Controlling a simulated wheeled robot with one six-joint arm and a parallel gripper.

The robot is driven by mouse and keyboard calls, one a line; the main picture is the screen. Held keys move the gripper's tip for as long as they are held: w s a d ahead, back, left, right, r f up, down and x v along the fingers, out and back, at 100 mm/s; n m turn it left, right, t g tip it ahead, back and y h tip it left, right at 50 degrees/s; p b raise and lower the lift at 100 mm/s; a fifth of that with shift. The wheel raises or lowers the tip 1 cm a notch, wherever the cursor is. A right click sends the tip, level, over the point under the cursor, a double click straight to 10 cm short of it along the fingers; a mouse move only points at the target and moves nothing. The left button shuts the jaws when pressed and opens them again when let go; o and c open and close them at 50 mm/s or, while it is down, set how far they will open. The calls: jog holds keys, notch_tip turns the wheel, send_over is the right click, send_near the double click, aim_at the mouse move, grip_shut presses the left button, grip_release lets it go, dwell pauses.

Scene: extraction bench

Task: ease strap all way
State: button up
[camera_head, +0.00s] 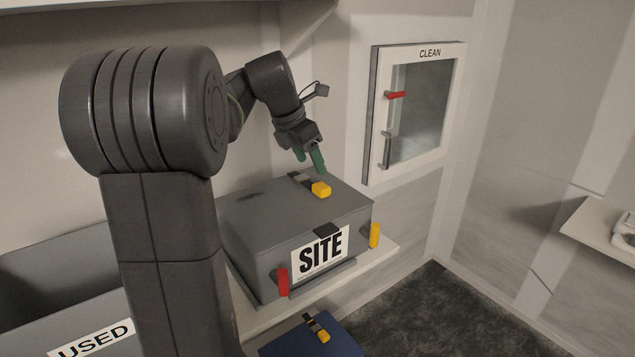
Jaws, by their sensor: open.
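A grey case (260,212) labelled SITE sits on a pale shelf. A short dark strap (302,180) lies on its lid, with a yellow tab (321,189) at its near end. A separate dark patch (327,230) shows at the lid's front edge above the label. My gripper (311,162), with green fingers, hangs just above the strap at its far end. It is open and appears empty. I cannot tell from this view whether a finger touches the strap.
A red latch (283,282) and a yellow latch (374,235) stand at the case's front corners. A blue box (290,344) with a similar strap is below. A grey USED bin (40,290) is at left, a CLEAN cabinet (377,125) on the back wall.

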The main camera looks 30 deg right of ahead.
aim_at(321, 186)
jog(key=x, duration=0.8)
jog(key=shift+c, duration=0.2)
grip_shut()
jog(key=w+p, duration=0.3)
jog(key=shift+w+a+r, duration=0.15)
jog(key=shift+a+r, duration=0.05)
jog(key=shift+w+f, duration=0.2)
jog(key=shift+w, duration=0.05)
jog(key=shift+o, duration=0.2)
grip_release()
jog(key=shift+s, duration=0.1)
